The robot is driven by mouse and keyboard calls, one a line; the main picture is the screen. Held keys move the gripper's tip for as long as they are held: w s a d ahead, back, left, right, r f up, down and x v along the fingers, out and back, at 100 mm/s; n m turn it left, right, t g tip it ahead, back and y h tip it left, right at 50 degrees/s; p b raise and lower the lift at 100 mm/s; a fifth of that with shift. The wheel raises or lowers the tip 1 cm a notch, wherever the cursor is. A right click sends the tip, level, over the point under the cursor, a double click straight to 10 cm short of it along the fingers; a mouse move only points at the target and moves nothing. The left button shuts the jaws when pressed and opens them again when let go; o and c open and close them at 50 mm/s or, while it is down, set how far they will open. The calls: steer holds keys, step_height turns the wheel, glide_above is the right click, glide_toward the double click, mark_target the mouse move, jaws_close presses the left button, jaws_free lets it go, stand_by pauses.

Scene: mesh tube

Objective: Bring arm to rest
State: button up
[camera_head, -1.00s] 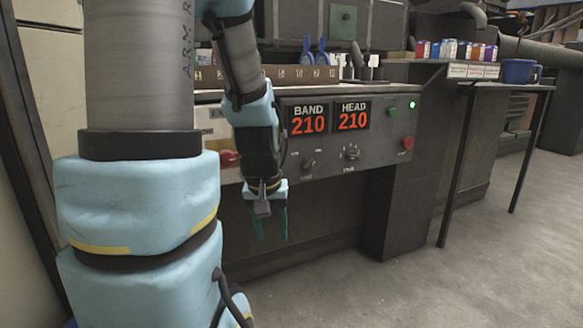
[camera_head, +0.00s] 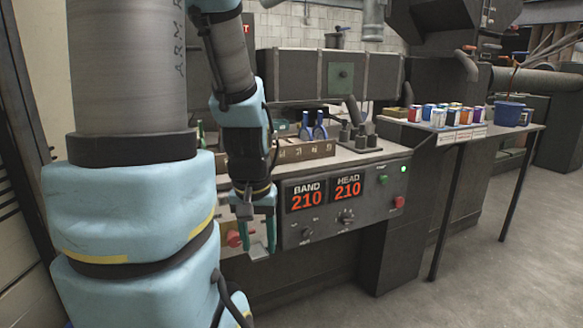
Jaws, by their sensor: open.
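My arm hangs down at the left of the head view, with its blue and grey links in front of the machine. My gripper (camera_head: 258,238) points downward with its two green fingers apart and nothing between them. It is in front of the machine's control panel (camera_head: 330,235), left of the red-lit BAND display (camera_head: 306,195). Whether it touches the panel cannot be told.
A red knob (camera_head: 234,239) sits just left of my gripper. Blue-handled pliers (camera_head: 313,127) stand in a wooden rack (camera_head: 305,150) on the bench. Floor at right is clear.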

step_height(320, 180, up, 14)
steer(key=p, duration=1.1)
steer(key=shift+f, duration=0.2)
steer(key=shift+a, duration=0.1)
